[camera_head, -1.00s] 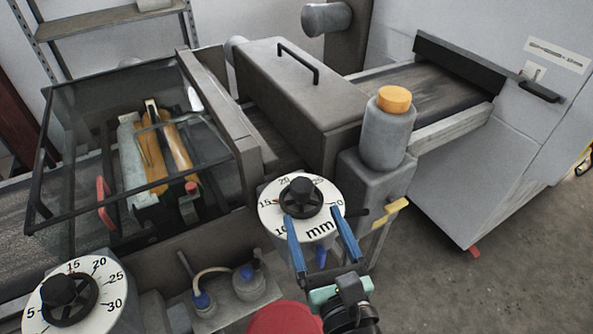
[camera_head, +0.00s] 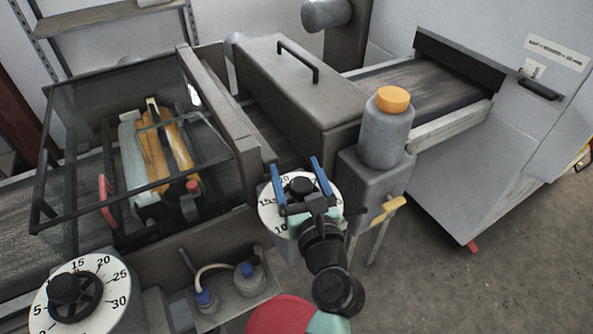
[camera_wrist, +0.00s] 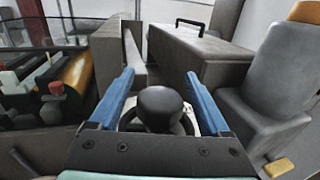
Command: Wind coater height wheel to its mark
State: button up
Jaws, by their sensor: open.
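The height wheel is a black handwheel with a round black knob on a white mm dial (camera_head: 268,212). My gripper (camera_head: 297,175) is over this dial, with its two blue fingers open on either side of the black knob (camera_head: 300,187). In the wrist view the knob (camera_wrist: 160,106) sits between the fingers, with gaps at both sides. The gripper covers much of the dial, so its pointer and mark cannot be read. A second white dial (camera_head: 120,316) with a black handwheel (camera_head: 73,297) stands at the lower left.
The glass-covered coater with orange rollers (camera_head: 165,150) is at left. A grey hood (camera_head: 290,85) lies behind.

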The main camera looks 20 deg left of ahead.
jog(key=shift+c, duration=0.3)
grip_shut()
jog(key=shift+r+p, duration=0.15)
jog(key=shift+p, duration=0.4)
